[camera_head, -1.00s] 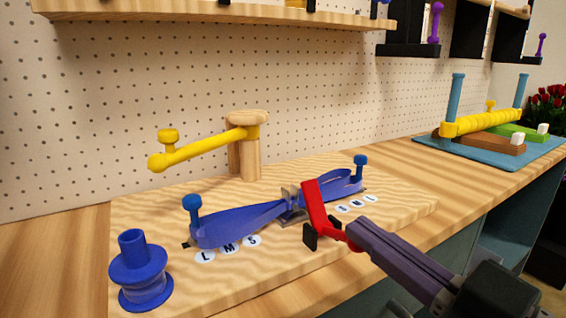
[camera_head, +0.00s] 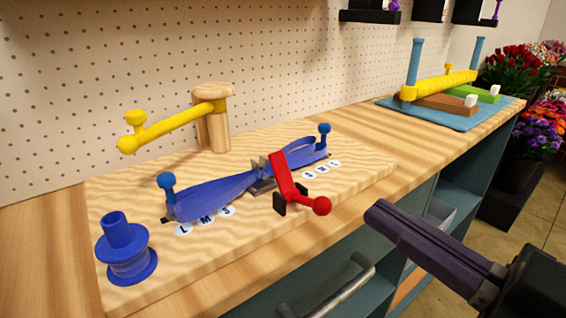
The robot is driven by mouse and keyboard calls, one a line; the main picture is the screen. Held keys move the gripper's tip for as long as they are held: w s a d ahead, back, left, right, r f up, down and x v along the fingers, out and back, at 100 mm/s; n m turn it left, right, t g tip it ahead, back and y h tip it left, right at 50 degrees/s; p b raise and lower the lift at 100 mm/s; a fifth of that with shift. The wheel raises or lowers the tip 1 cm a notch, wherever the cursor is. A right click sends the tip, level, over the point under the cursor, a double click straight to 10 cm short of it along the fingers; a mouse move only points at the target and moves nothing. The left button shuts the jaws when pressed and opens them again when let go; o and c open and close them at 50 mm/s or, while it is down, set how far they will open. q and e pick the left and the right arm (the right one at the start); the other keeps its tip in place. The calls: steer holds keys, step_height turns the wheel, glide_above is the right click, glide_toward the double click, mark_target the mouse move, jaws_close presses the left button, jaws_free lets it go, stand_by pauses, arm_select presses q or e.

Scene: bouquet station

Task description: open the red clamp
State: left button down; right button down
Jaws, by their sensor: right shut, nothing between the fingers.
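The red clamp (camera_head: 286,178) stands at the middle of the wooden board, over the pinched centre of a blue ribbon bow (camera_head: 215,196). Its arm slopes down toward the front edge and ends in a red ball knob (camera_head: 321,205), with black pads beside it. My right gripper (camera_head: 378,214) is at the lower right, in front of the counter edge. Its fingers are shut and empty, with a clear gap between their tips and the red knob. My left gripper is not in view.
The wooden board (camera_head: 350,187) also carries a blue spool (camera_head: 126,252) and a yellow arm (camera_head: 172,126) on a wooden post. A blue mat (camera_head: 462,118) with a yellow roller lies farther right. A drawer handle (camera_head: 340,292) juts out below the counter. Flowers (camera_head: 545,127) stand at the far right.

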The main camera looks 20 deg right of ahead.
steer(key=shift+v, duration=1)
steer(key=s+r+m+g+h+p, duration=0.55)
steer(key=s+g+h+p, duration=0.25)
steer(key=s+g+p, duration=0.5)
step_height(320, 180, up, 36)
steer(key=w+g+p, duration=0.1)
steer(key=w+p, duration=0.1)
steer(key=p, duration=3.6)
steer(key=shift+w+d+n+p, duration=0.25)
steer(key=shift+d+n+p, duration=0.05)
steer(key=shift+n+p, duration=0.1)
